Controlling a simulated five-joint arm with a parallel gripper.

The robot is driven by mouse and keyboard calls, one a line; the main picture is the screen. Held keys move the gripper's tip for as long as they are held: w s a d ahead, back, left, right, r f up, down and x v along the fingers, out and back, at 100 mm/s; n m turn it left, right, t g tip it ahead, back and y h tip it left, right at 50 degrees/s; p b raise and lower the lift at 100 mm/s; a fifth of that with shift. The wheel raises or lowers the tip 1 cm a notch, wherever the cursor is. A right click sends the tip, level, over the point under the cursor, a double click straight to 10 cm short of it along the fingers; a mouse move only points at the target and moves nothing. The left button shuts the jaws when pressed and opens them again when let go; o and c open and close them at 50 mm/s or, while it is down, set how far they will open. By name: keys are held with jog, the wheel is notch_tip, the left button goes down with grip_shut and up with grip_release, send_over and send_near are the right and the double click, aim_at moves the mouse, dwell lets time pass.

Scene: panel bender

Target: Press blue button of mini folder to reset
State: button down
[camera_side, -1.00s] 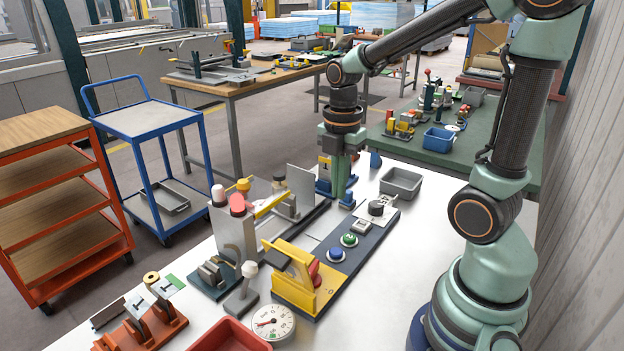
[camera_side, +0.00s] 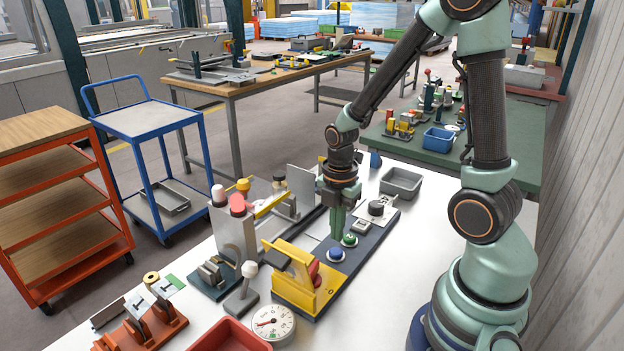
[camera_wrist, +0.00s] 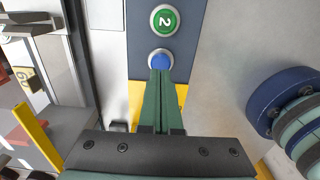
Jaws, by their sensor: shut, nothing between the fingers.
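The mini folder's dark base plate (camera_side: 362,250) lies on the white table and carries a blue button (camera_side: 335,254) and a green button (camera_side: 349,240). In the wrist view the blue button (camera_wrist: 160,60) sits just beyond the shut fingertips, below the green button (camera_wrist: 164,20) marked 2. My gripper (camera_side: 336,236) is shut and empty, pointing down at the blue button; in the wrist view its fingertips (camera_wrist: 161,74) overlap the button's near edge. I cannot tell whether they touch it. The fingers hide part of the blue button's rim.
A yellow frame with a red knob (camera_side: 314,272) stands close to the blue button. Upright grey plates and levers (camera_side: 234,234) stand left of it. A grey bin (camera_side: 401,183) is behind, and a red tray (camera_side: 230,336) is at the front. The table right of the base plate is clear.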

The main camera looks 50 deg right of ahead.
aim_at(336, 251)
jog(key=shift+f, duration=1.6)
jog(key=shift+f, duration=1)
jog(key=shift+s, duration=0.1)
jog(key=shift+r, duration=0.1)
notch_tip(336, 251, up, 15)
jog(key=shift+w, duration=0.25)
